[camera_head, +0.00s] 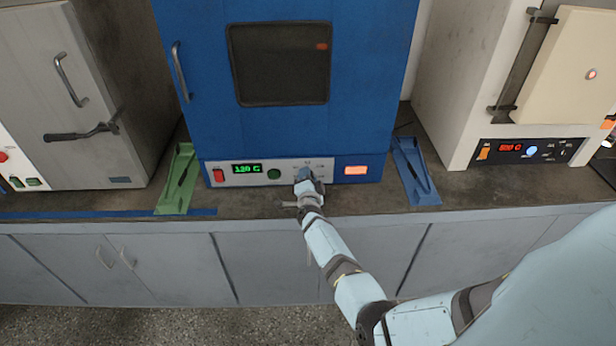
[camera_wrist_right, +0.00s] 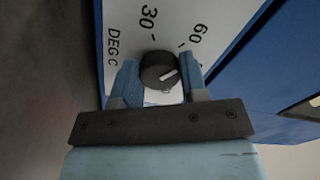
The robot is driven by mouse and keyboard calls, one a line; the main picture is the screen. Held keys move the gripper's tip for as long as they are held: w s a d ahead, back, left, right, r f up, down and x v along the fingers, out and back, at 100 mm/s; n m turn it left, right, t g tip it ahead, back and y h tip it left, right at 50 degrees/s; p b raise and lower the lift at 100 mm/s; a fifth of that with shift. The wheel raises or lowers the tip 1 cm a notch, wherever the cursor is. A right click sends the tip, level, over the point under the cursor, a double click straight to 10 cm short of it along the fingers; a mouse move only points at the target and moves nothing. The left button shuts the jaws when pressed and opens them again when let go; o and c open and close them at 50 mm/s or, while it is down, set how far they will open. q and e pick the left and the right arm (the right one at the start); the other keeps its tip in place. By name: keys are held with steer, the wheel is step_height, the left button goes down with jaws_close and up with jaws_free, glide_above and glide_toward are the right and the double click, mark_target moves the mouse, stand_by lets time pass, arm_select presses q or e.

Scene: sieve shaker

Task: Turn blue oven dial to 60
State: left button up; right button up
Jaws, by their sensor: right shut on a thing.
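The blue oven (camera_head: 200,100) stands in the middle of the counter with its door closed. Its white front panel carries a green display (camera_head: 247,169). My right gripper (camera_head: 304,176) is at this panel and covers most of the dial. In the right wrist view, the round black dial (camera_wrist_right: 158,68) sits between the two fingers of my right gripper (camera_wrist_right: 160,82), which is shut on it. Its white pointer line points right and slightly up, below the 60 tick. The printed 60 (camera_wrist_right: 195,33) is at upper right, and 30 (camera_wrist_right: 149,19) is above. My left gripper is not in view.
A red switch (camera_head: 218,175), a green button (camera_head: 274,174) and a lit orange switch (camera_head: 355,170) share the panel. A green tray (camera_head: 176,190) and a blue tray (camera_head: 420,185) flank the oven. A grey oven (camera_head: 120,150) stands left, a cream furnace (camera_head: 460,90) right.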

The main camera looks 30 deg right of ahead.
steer(key=shift+w+r, duration=0.15)
steer(key=shift+r, duration=0.1)
stand_by(0.3)
steer(key=o, duration=0.8)
steer(key=shift+o, duration=0.7)
steer(key=shift+f, duration=0.15)
steer(key=shift+f, duration=0.1)
